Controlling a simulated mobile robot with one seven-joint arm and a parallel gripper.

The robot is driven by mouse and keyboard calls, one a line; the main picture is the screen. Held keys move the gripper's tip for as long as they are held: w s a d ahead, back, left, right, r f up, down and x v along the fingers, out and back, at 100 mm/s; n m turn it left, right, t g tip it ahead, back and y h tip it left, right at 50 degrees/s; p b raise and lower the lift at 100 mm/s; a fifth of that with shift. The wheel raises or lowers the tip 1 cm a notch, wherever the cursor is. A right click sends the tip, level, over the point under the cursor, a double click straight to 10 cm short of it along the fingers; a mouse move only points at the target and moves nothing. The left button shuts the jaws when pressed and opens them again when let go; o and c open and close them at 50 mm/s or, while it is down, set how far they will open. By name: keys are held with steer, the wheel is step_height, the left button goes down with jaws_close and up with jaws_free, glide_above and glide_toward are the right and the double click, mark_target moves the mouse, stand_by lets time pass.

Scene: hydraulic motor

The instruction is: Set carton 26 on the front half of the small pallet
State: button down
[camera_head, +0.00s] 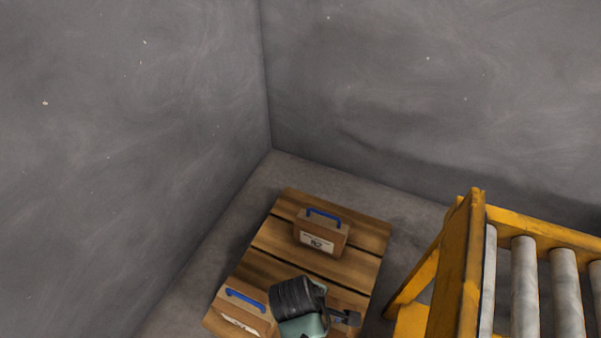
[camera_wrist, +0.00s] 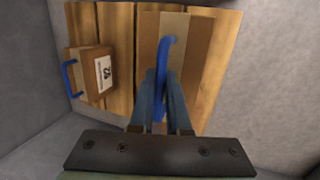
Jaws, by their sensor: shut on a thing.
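My gripper (camera_wrist: 163,85) is shut on the blue handle of a brown carton (camera_wrist: 201,50), seen from above in the wrist view. No number shows on this carton from there. The wooden small pallet (camera_head: 270,265) lies beneath and also shows in the wrist view (camera_wrist: 118,25). In the head view my gripper's body is at the bottom, over the pallet's front part, and its fingertips are hidden. A brown carton (camera_head: 244,309) with a blue handle shows just left of it, cut by the frame. I cannot tell whether it is the held one.
Another labelled carton (camera_head: 320,236) with a blue handle stands upright on the pallet's back half; it is at left in the wrist view (camera_wrist: 97,76). A yellow roller conveyor (camera_head: 462,265) stands to the right. Grey walls close in behind and left.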

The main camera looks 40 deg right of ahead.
step_height(320, 180, down, 9)
steer(key=b, duration=0.5)
steer(key=shift+b, duration=0.35)
steer(key=shift+w+r, duration=0.1)
steer(key=c, duration=1.3)
jaws_free()
steer(key=shift+f, duration=0.3)
steer(key=o, duration=0.4)
steer(key=p+v, duration=0.7)
steer(key=v, duration=0.5)
steer(key=shift+r, duration=0.2)
